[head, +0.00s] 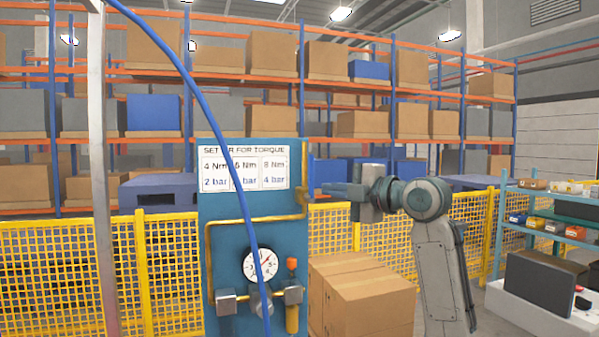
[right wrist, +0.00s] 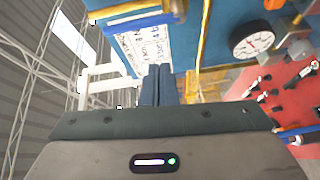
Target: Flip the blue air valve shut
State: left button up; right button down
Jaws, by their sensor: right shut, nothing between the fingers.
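A blue panel (head: 225,300) stands in the middle of the head view. A brass pipe (head: 250,218) runs up its front to a brass fitting at the right edge. The blue air valve's lever (head: 310,174) appears as a narrow upright blue strip beside that fitting. In the right wrist view, a blue bar (right wrist: 132,12) beside brass parts at the top looks like this lever. My right gripper (head: 328,188) is shut and empty, its fingertips pointing left, just right of the lever; I cannot tell whether they touch. It also shows in the right wrist view (right wrist: 157,72). My left gripper is out of view.
A pressure gauge (head: 262,265) and an orange knob (head: 291,263) sit low on the panel. A blue hose (head: 225,140) hangs across its front. A torque chart (head: 243,168) is above. Cardboard boxes (head: 365,300) stand below my right arm. Yellow fencing (head: 165,250) runs behind.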

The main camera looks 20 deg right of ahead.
jog(key=s+r, duration=0.1)
jog(key=s+r+n, duration=0.1)
jog(key=r, duration=0.1)
jog(key=shift+a+y, duration=0.4)
